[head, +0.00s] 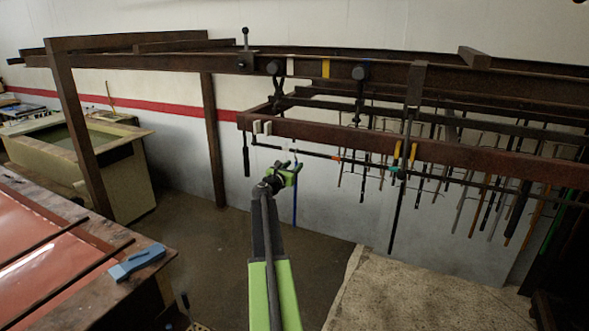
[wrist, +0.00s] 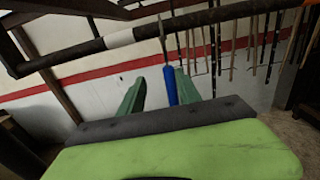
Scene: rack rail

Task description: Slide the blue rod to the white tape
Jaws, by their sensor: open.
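The blue rod (wrist: 171,86) hangs upright from a dark horizontal rail (wrist: 210,18) by a thin hook. In the head view its lower part (head: 295,207) shows below my gripper (head: 285,171). The white tape (wrist: 119,39) is a band around the rail, a short way left of the rod's hook in the wrist view. My gripper is open, its green fingers (wrist: 160,88) pointing toward the rail. The rod appears in the gap between them, closer to the right finger; I cannot tell whether it touches.
Several other thin rods (head: 480,185) hang to the right. A heavy brown beam (head: 420,150) runs above the rail. White tape (head: 290,66) and yellow tape (head: 326,68) mark the back beam. A workbench with a blue tool (head: 137,262) stands at left. The floor between is open.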

